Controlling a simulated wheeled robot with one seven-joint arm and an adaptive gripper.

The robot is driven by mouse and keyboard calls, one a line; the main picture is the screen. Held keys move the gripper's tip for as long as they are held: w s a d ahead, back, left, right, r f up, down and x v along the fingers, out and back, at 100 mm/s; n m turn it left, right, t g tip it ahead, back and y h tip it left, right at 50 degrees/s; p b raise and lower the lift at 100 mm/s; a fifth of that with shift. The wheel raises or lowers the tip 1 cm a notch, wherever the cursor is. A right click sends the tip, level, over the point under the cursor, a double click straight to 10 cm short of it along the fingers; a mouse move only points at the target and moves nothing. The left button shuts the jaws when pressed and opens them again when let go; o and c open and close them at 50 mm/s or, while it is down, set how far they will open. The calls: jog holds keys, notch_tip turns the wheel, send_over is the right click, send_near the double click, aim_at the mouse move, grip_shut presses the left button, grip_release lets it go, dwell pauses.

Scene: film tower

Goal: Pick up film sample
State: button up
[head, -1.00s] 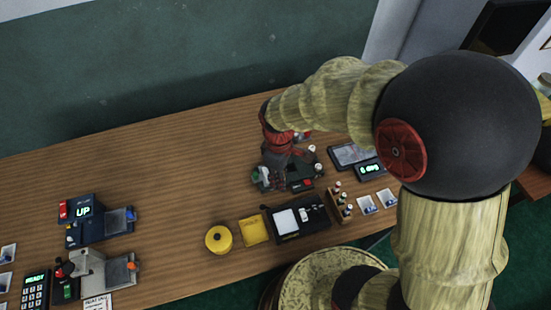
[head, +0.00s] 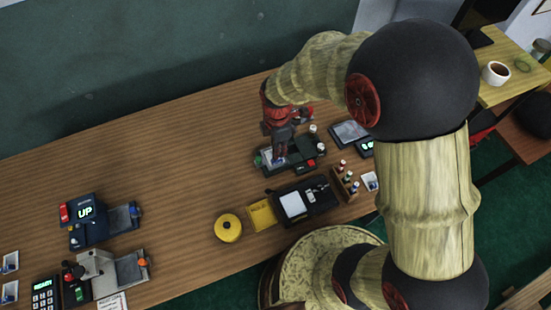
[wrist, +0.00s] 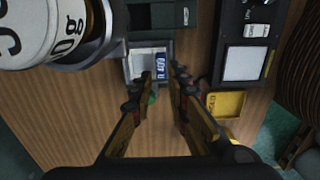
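In the wrist view, a small film sample with a blue tag reading "R 409" (wrist: 160,66) lies in a grey, light-rimmed tray (wrist: 129,66) at the end of a dark device. My gripper (wrist: 156,92) is open, its two fingers apart on either side of the tray's near end, with nothing visible between the tips except a green part below. In the head view my gripper (head: 279,152) points down over the left end of the dark device (head: 300,162). There the arm and fingers hide most of the sample. I cannot tell the height of the fingertips above it.
A large white weight marked in grams (wrist: 35,30) looms at the wrist view's upper left. A black box with a white pad (head: 293,204), a yellow tray (head: 262,214) and a yellow round container (head: 228,228) stand nearby. A bottle rack (head: 345,184) is to the right. Bare wood lies left.

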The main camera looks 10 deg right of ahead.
aim_at(268, 154)
notch_tip(268, 154, down, 6)
jog(key=shift+s+r+b, duration=0.1)
jog(key=shift+b, duration=0.95)
jog(key=shift+c, duration=1.4)
grip_shut()
